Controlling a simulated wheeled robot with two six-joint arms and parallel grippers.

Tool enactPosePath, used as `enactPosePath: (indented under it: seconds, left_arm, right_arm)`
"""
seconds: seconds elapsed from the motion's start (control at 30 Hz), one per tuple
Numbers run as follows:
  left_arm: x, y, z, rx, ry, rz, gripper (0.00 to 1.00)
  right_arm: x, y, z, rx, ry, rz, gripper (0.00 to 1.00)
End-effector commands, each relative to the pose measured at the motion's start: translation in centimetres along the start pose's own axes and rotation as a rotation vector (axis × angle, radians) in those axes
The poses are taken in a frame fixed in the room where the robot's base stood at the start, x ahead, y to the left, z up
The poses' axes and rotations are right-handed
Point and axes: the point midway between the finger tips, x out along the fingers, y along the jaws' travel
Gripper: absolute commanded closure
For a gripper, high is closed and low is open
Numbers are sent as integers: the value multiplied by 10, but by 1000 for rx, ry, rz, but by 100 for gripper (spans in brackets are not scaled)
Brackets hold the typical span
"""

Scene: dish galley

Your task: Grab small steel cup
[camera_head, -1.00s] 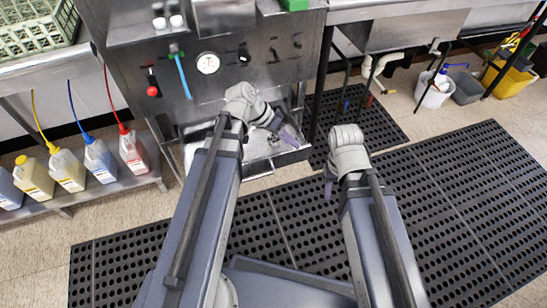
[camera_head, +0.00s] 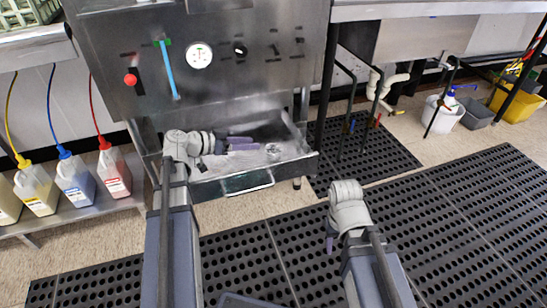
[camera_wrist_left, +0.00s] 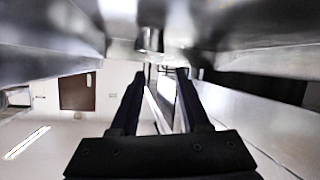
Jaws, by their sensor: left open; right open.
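What looks like the small steel cup (camera_head: 273,149) stands in the pulled-out steel drawer (camera_head: 243,182), towards its right side in the head view. My left gripper (camera_head: 254,143) reaches into the drawer from the left, its fingers pointing right towards the cup and just short of it. It is open and empty. In the left wrist view its two dark fingers (camera_wrist_left: 160,80) stand apart, with blurred shiny steel above them; I cannot make out the cup clearly there. My right gripper (camera_head: 330,242) hangs over the floor mat, away from the drawer, and is open.
The steel machine front (camera_head: 225,90) with a gauge (camera_head: 199,56) and red knob (camera_head: 130,80) rises behind the drawer. Several chemical jugs (camera_head: 75,182) stand on a low shelf at the left. The black mat (camera_head: 430,215) is clear.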

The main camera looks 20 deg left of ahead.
Motion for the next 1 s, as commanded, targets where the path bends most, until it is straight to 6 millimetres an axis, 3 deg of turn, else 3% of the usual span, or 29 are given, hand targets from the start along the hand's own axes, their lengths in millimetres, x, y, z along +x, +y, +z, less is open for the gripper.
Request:
enactPosePath:
  seconds: [0.23, 0.47, 0.8, 1.0]
  left_arm:
    - [24, 0, 2, 0, -3, 3, 54]
    - [30, -1, 2, -1, -3, 2, 54]
    - [74, -5, 9, 0, -3, 3, 54]
    - [78, -4, 6, -2, -3, 1, 54]
  right_arm:
    - [10, -1, -1, 0, 1, 0, 50]
    - [13, -1, -1, 0, 1, 0, 50]
    - [36, -4, -2, 0, 2, 0, 50]
    - [35, -4, -2, 0, 2, 0, 50]
